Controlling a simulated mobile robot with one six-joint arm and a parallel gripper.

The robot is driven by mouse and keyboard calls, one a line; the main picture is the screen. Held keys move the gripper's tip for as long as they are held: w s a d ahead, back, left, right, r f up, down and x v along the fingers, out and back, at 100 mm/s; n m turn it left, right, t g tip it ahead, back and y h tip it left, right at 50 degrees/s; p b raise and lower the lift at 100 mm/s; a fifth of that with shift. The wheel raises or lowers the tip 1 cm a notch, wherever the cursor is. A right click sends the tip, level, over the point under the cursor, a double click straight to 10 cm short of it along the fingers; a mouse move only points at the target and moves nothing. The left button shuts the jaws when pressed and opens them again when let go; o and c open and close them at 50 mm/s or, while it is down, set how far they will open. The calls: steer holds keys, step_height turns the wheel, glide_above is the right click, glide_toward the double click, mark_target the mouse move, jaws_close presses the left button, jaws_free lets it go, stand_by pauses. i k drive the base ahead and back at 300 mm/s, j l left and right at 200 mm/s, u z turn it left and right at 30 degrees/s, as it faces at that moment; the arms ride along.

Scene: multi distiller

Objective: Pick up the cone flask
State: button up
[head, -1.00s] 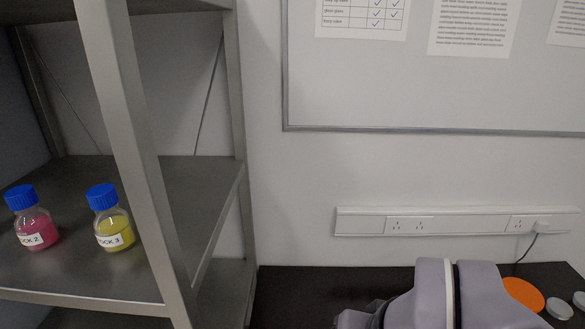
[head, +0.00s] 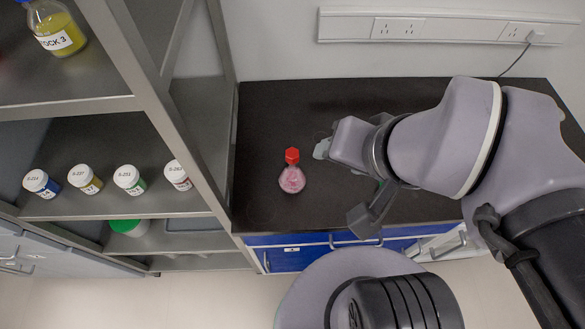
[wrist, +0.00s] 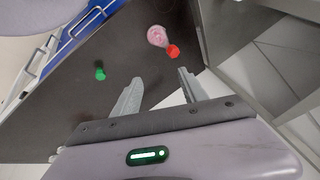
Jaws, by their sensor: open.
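The cone flask (head: 291,180) holds pink contents and has a red stopper. It stands upright on the dark bench (head: 285,110) in the head view, left of my gripper (head: 322,149). In the wrist view the flask (wrist: 156,36) shows beyond my open fingertips (wrist: 158,82), with its red stopper leaning toward the fingers in the picture. The gap between the fingers is empty, and neither finger touches the flask. In the head view my arm hides part of the bench.
A green stopper (wrist: 100,74) shows on the bench in the wrist view; what it caps is unclear. A metal shelf (head: 140,130) with several small white-capped jars and a yellow bottle (head: 58,32) stands left of the bench. Bare bench surrounds the flask.

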mark_target(291, 179)
steer(key=j+u, duration=0.3)
steer(key=u, duration=0.2)
steer(key=j+u, duration=0.3)
steer(key=u, duration=0.2)
